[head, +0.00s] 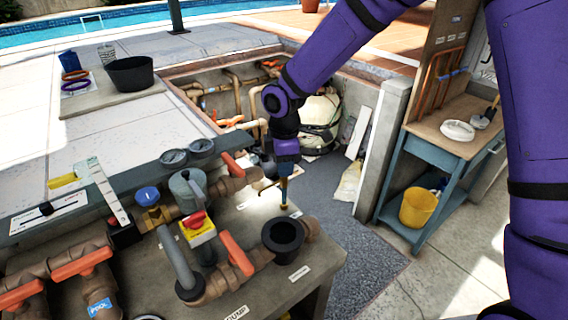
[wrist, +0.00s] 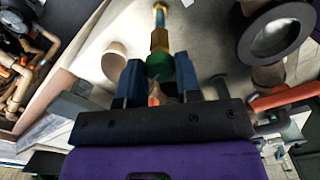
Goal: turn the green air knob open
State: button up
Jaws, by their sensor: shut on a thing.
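The green air knob (wrist: 160,66) shows in the wrist view between the two blue fingers of my gripper (wrist: 160,80). The fingers are shut on it from both sides. A brass stem (wrist: 160,40) runs on from the knob, with a blue band further along. In the head view my gripper (head: 286,165) points down at the upright brass fitting (head: 284,190) on the bench top. The knob is hidden by the gripper there, and I cannot tell how far it is turned.
A black cup-shaped fitting (head: 283,238) stands close in front of the gripper. An orange-handled valve (head: 236,253) and a yellow box with a red knob (head: 197,229) are to the left. A blue workbench (head: 430,150) stands at right. The grey floor is open.

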jog(key=shift+n, duration=0.4)
jog(key=o, duration=0.9)
notch_tip(320, 180, up, 11)
jog(key=shift+f, duration=0.1)
dwell(0.4)
